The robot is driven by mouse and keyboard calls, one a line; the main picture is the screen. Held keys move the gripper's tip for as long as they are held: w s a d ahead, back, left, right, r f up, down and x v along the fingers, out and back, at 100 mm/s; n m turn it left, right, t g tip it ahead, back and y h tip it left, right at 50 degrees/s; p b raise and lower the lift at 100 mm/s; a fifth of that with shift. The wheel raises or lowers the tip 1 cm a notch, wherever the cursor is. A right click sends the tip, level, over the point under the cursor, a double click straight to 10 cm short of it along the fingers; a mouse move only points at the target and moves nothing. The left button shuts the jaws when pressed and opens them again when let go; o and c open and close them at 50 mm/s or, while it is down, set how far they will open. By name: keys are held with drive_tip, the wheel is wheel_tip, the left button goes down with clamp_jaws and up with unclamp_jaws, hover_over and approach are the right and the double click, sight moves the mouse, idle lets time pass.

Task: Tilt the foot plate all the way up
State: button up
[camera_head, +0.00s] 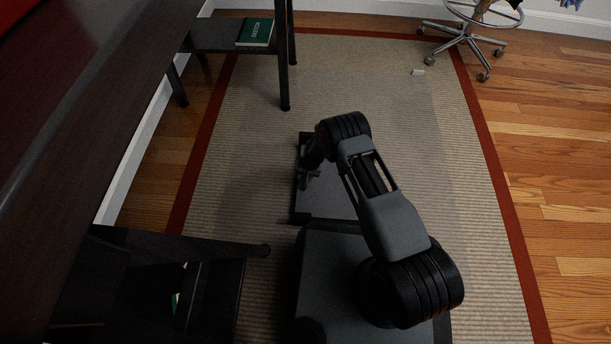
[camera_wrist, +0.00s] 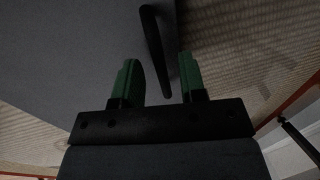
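The foot plate (camera_head: 335,196) is a dark flat panel low over the rug, just in front of my base in the head view. It looks about level; its exact tilt is hard to tell. In the wrist view its grey surface (camera_wrist: 75,50) fills the upper left, and a slim black bar (camera_wrist: 154,50) runs along its right side. My gripper (camera_head: 308,180) is over the plate's left edge in the head view. In the wrist view the green fingers of my gripper (camera_wrist: 161,78) are apart, with the bar's near end showing between them. Contact with the bar is not clear.
A dark desk (camera_head: 90,90) runs along the left, with a low shelf holding a green book (camera_head: 255,32). A dark drawer unit (camera_head: 160,285) stands at lower left. A wheeled chair (camera_head: 467,35) is at far right. The rug (camera_head: 400,110) beyond the plate is mostly clear.

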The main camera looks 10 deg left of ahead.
drive_tip(key=shift+c, duration=0.4)
clamp_jaws()
